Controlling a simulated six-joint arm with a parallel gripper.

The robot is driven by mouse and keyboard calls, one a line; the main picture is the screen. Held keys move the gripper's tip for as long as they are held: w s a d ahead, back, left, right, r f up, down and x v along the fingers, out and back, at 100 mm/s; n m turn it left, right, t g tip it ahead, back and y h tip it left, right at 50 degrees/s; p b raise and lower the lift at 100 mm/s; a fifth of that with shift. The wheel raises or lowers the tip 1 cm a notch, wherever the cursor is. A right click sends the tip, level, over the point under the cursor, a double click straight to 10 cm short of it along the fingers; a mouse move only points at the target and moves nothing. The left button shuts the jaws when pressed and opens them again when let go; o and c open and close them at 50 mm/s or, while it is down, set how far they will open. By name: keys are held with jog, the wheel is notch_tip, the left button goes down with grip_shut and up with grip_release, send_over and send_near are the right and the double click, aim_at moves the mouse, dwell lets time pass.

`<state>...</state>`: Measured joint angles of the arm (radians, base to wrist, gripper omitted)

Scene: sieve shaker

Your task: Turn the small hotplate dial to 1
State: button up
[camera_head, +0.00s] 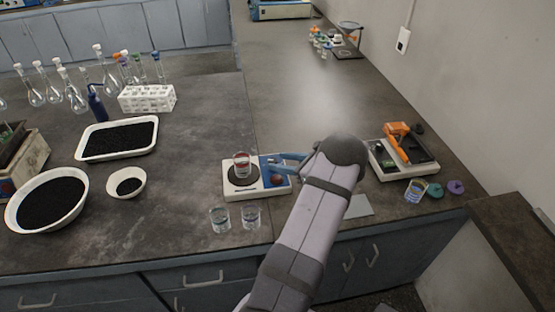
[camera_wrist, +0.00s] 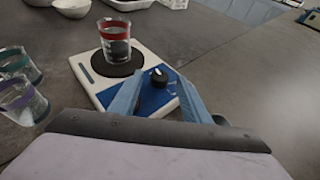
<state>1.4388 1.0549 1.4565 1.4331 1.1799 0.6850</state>
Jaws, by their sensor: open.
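The small hotplate (camera_head: 233,192) is a white unit with a blue control panel, on the bench at the middle of the head view. It also shows in the wrist view (camera_wrist: 89,76). Contact with the dial cannot be told. In the head view my arm partly hides the panel.
Two glass beakers (camera_head: 220,218) (camera_head: 251,216) stand in front of the hotplate. A second white device with an orange part (camera_head: 400,143) stands to the right. A white bowl (camera_head: 127,184) and a black-filled tray (camera_head: 118,140) lie left. The bench behind the hotplate is clear.

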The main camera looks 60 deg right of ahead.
jog(key=shift+x, duration=1.1)
jog(key=c, duration=1)
jog(key=shift+c, duration=0.2)
